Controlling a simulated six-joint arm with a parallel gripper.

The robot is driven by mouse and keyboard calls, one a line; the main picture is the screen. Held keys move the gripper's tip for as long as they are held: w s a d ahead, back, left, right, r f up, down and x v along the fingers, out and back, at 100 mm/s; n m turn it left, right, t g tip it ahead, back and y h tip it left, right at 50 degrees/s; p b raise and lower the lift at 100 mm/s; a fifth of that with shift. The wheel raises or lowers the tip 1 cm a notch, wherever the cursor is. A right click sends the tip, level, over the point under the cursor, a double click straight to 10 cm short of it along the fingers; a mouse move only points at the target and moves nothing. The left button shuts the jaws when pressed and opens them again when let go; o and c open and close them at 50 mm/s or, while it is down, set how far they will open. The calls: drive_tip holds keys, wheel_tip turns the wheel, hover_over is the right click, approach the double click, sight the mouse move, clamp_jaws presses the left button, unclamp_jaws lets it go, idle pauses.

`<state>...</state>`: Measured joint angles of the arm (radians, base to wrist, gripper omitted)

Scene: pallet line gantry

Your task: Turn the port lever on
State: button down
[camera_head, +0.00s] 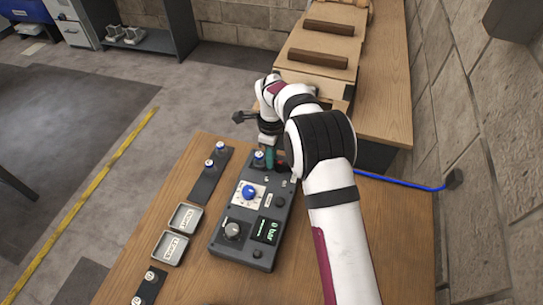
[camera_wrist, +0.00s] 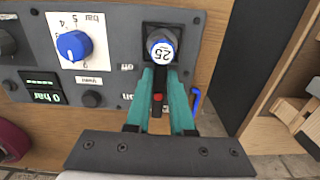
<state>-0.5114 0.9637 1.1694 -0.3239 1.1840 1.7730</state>
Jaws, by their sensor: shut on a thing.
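The grey control panel (camera_head: 225,218) lies on the wooden bench. At its far end, a cartridge (camera_wrist: 162,48) with a blue and white cap marked 25 stands in a dark square port (camera_wrist: 185,35). Below that port in the wrist view is the black port lever (camera_wrist: 158,98) with a red mark, partly hidden by my fingers. My gripper (camera_wrist: 160,75) has its teal fingers closed on either side of the lever, with the tips close to the cartridge. Off and on labels (camera_wrist: 127,97) are printed beside the lever. My gripper also shows in the head view (camera_head: 269,157).
The panel carries a blue knob (camera_wrist: 74,45) on a bar dial and a green display (camera_wrist: 45,97) reading 0 bar. Two labelled trays (camera_head: 172,248) and a rack (camera_head: 208,180) with capped cartridges lie left of it. A blue hose (camera_head: 400,184) runs at right.

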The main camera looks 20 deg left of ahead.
drive_tip(key=c, duration=0.8)
unclamp_jaws()
drive_tip(key=shift+r, duration=0.1)
wheel_tip(320, 180, up, 16)
drive_tip(key=shift+f, duration=0.2)
drive_tip(key=shift+d, duration=0.1)
drive_tip(key=s+d+r+n+y, duration=0.1)
drive_tip(key=s+d+r+n, duration=0.25)
drive_tip(key=s+d, duration=0.5)
drive_tip(key=s+d+r+n, duration=0.3)
drive_tip(key=s+d+n, duration=0.1)
drive_tip(key=s+d, duration=0.4)
drive_tip(key=s+d+f+n, duration=0.1)
drive_tip(key=s+f, duration=0.1)
drive_tip(key=s, duration=0.3)
drive_tip(key=s+d+f+n, duration=0.2)
drive_tip(key=s, duration=0.3)
drive_tip(key=s+d+f+n, duration=0.2)
drive_tip(key=s, duration=0.3)
drive_tip(key=shift+s+d+f+y, duration=0.1)
drive_tip(key=shift+s+f+y, duration=0.05)
drive_tip(key=shift+s+y, duration=0.25)
